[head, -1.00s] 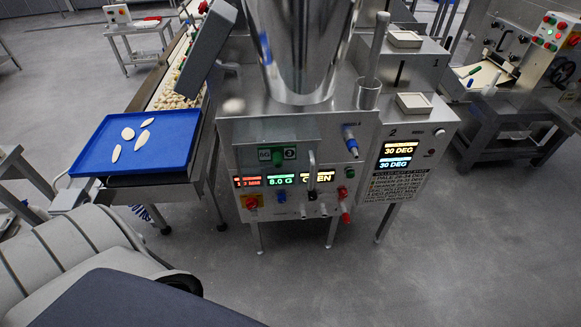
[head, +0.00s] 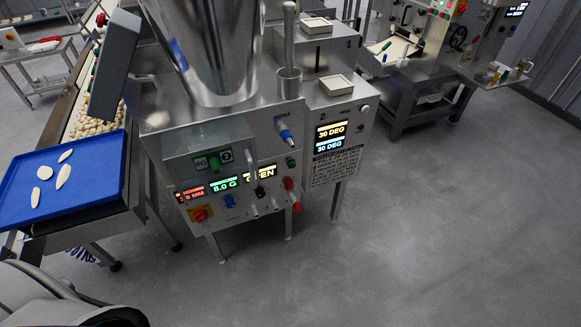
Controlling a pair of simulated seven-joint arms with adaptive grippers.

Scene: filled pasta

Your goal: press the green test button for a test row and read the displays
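The steel machine's front panel (head: 240,205) is left of centre. A green round control (head: 292,162) sits at its upper right. A green display (head: 223,184) reads 8.0 G. A yellow display (head: 261,173) reads OPEN. On the right unit, a pale yellow display (head: 331,130) and a blue display (head: 330,145) both read 30 DEG. Neither gripper is in view.
A blue tray (head: 90,185) with several flat dough pieces lies left of the machine, at the end of a conveyor (head: 88,115) carrying small pieces. A steel hopper (head: 205,50) stands on top. A red-on-yellow button (head: 200,214) is low on the panel. Floor (head: 440,230) at right is clear.

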